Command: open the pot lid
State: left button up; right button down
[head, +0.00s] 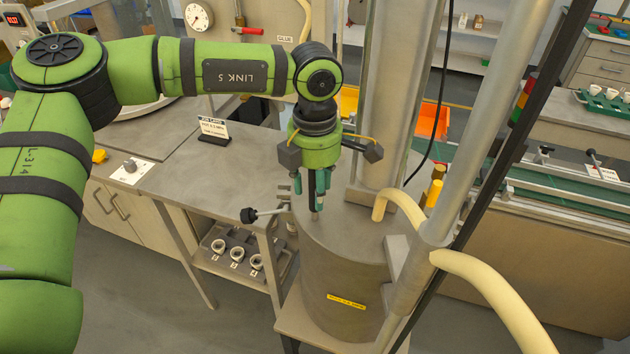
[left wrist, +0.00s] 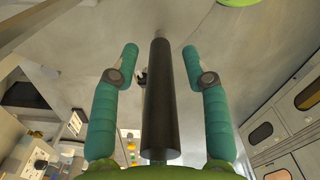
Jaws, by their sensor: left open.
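The pot (head: 345,300) is a grey metal drum with a yellow label, standing right of the middle in the head view. Its flat grey lid (head: 345,225) lies on top and looks closed. My left gripper (head: 311,203) points down over the left part of the lid, its fingers open. A black upright handle (left wrist: 160,100) stands between the two fingers in the left wrist view, with a gap visible on both sides. The lid handle's pale lower stem (head: 314,215) shows below the fingertips in the head view. My right gripper is not in view.
A lever with a black knob (head: 249,215) sticks out left of the pot. A grey bench (head: 220,175) with a small sign (head: 214,129) stands to the left. A thick metal column (head: 395,90) rises behind the pot, and pale curved tubes (head: 500,295) pass at its right.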

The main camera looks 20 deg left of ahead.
pick_arm(q)
jog(key=shift+f, duration=0.15)
grip_shut()
jog(key=shift+w+d, duration=0.1)
